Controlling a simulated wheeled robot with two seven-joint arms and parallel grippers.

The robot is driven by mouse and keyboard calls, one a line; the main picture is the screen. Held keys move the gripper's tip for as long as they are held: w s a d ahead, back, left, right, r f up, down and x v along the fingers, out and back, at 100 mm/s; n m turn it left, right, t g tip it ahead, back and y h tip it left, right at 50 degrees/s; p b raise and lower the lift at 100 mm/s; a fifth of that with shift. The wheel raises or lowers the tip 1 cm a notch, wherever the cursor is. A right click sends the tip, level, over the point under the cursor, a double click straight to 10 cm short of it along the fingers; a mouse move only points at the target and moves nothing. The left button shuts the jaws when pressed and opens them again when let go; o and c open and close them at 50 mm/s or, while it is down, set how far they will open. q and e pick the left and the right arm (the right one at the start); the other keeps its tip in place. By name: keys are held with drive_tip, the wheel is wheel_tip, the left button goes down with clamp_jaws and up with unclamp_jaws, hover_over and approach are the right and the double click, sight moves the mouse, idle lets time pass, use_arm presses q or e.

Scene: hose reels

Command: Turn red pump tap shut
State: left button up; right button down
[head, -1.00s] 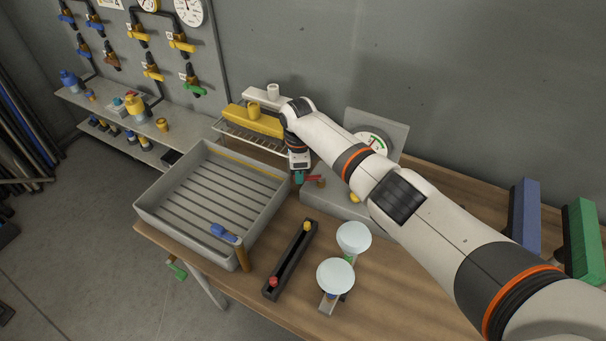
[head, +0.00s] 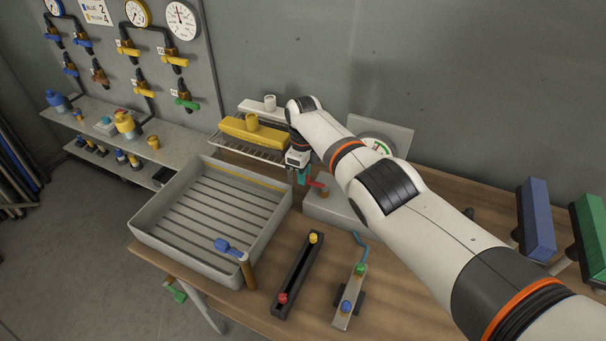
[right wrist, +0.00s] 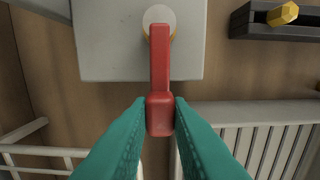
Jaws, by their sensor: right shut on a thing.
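The red tap handle (head: 315,184) sits on a small brass-coloured stem at the left end of the grey pump box (head: 335,208). In the right wrist view the red handle (right wrist: 160,65) runs from a pale round pivot cap straight down to its thick end. My right gripper (head: 303,176), with teal fingers, is at the handle's free end. In the right wrist view the gripper (right wrist: 160,112) is shut on that thick end, one finger on each side. My arm hides part of the pump box and its dial (head: 378,146). My left gripper is not in view.
A grey slatted tray (head: 140,228) stands left on the wooden table. A dark slotted holder (head: 298,275) and a bar with green and blue knobs (head: 350,297) lie in front. A wire rack with a yellow block (head: 252,133) is behind. Blue (head: 537,218) and green blocks stand right.

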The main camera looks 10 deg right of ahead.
idle(0.3)
drive_tip(key=c, duration=1.3)
unclamp_jaws()
drive_tip(key=shift+d, duration=0.1)
drive_tip(key=shift+r, duration=0.15)
drive_tip(key=shift+r, duration=0.25)
wheel_tip(320, 180, up, 4)
drive_tip(key=shift+p, duration=0.85)
wheel_tip(320, 180, up, 7)
drive_tip(key=shift+r+b, duration=0.2)
drive_tip(key=shift+b, duration=0.55)
